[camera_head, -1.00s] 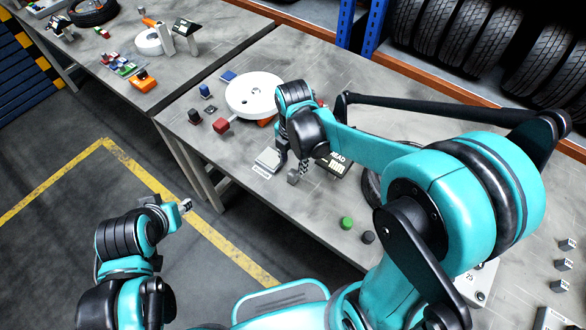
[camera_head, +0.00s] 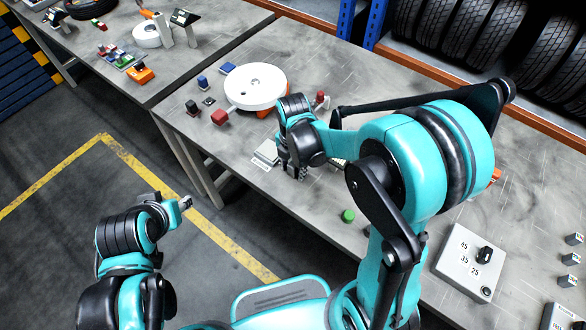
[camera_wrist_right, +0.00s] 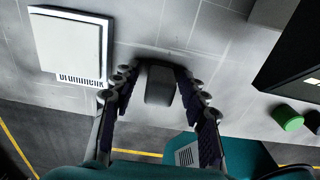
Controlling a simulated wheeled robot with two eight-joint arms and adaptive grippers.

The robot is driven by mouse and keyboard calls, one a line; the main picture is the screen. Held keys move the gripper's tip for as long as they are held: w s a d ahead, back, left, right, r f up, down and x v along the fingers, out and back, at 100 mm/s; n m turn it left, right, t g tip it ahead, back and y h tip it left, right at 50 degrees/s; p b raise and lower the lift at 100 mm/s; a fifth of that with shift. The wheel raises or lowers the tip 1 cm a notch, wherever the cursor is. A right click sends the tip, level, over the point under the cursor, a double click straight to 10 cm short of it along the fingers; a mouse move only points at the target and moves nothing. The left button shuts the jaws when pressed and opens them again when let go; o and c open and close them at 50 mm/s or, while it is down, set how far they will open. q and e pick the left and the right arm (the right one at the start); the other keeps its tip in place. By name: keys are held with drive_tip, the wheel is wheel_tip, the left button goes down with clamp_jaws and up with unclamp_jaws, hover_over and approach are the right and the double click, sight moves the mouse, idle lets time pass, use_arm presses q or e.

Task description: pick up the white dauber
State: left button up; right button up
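A small greyish, shaded block-shaped piece (camera_wrist_right: 160,86) stands on the table between the fingers of my right gripper (camera_wrist_right: 156,74) in the right wrist view. It may be the white dauber, but its colour looks grey there. The fingers are apart, one on each side of it, with a visible gap at least on the left. In the head view my right gripper (camera_head: 293,172) points down at the table and largely hides the piece. My left gripper (camera_head: 185,203) hangs over the floor, away from the table. It is too small to tell whether it is open.
A flat white labelled pad (camera_wrist_right: 70,45) lies left of the fingers. A green piece (camera_head: 348,215) stands to the right, with a dark display stand (camera_wrist_right: 292,60) behind. A white round turntable (camera_head: 256,86), a red block (camera_head: 219,117) and a grey dial box (camera_head: 470,262) share the table.

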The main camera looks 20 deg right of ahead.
clamp_jaws()
